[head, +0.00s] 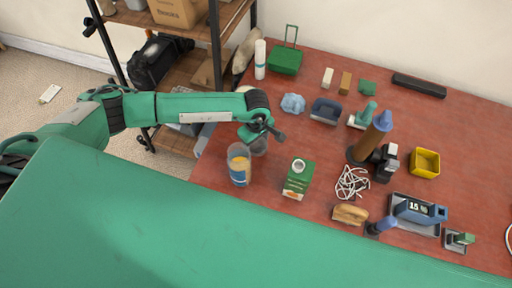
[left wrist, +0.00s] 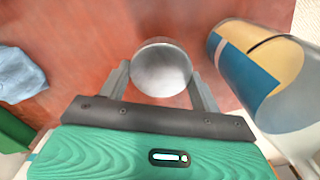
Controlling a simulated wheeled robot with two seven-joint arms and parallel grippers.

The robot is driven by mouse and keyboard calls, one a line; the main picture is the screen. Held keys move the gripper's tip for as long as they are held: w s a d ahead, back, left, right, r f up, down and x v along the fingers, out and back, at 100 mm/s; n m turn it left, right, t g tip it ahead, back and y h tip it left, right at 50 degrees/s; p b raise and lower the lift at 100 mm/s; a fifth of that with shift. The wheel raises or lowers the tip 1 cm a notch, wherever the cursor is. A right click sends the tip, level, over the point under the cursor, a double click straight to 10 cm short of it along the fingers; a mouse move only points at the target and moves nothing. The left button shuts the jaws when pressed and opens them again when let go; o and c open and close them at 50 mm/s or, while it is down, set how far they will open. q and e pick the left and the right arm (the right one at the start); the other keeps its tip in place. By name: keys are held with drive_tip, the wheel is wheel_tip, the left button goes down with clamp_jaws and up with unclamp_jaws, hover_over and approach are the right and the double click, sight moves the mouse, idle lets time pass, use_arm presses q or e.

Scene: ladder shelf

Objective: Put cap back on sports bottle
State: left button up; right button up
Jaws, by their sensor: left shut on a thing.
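The sports bottle (head: 239,168) stands near the left edge of the red table, clear with an orange and blue label. It also shows at the right of the left wrist view (left wrist: 262,72). The cap (head: 259,147) is a translucent grey round piece, partly under my left gripper (head: 263,133). In the left wrist view the cap (left wrist: 161,70) sits between the two fingers of my left gripper (left wrist: 162,82), which is shut on it. The cap is beside the bottle, apart from it. I cannot tell whether it touches the table. My right gripper is out of view.
A green and white carton (head: 298,180) stands right of the bottle, with a white cord (head: 352,183) beyond it. A blue crumpled cloth (head: 293,103) and a dark blue bin (head: 326,111) lie farther back. A ladder shelf (head: 190,70) stands left of the table.

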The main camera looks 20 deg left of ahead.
sight(256, 143)
use_arm(q)
wheel_tip(256, 143, up, 15)
drive_tip(key=b, duration=0.3)
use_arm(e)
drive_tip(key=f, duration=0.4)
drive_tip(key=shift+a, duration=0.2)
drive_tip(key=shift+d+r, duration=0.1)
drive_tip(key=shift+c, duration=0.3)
